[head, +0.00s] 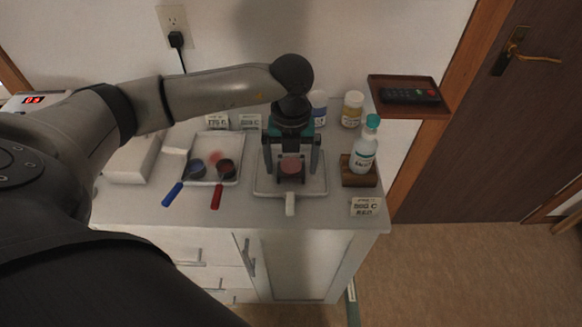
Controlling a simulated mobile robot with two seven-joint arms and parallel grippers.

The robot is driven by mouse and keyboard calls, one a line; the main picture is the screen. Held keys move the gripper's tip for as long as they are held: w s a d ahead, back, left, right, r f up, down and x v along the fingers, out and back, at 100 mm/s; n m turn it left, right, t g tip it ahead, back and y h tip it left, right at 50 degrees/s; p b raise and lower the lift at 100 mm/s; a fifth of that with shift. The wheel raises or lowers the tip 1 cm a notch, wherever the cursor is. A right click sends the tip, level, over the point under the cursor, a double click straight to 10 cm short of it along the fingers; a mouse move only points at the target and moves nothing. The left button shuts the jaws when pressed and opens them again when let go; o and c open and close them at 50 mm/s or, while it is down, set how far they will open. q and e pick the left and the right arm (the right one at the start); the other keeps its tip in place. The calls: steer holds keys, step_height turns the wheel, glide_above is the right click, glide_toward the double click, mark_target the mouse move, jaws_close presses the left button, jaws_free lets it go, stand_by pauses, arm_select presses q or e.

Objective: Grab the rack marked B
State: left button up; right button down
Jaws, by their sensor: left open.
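No rack with a readable letter B shows; the small signs are too blurred to read fully. My left gripper (291,177) points down over the right white tray (262,187). Its fingers are apart, one on each side of a small dark round holder with a pinkish top (291,167). A short white handle (290,204) sticks out toward the front below it. I cannot tell whether the fingers touch the holder. The left white tray (231,144) holds a blue-handled pan (173,193) and a red-handled pan (217,196). My right gripper is out of view.
A sign (365,206) is at the front right corner. A yellowish jar (352,110) stands behind. A wooden shelf (423,111) bears a remote (410,96). A white box (131,159) lies left.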

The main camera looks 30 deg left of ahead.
arm_select(q)
steer(key=shift+f, duration=0.8)
steer(key=shift+r, duration=0.1)
steer(key=c, duration=1.3)
steer(key=shift+r, duration=0.1)
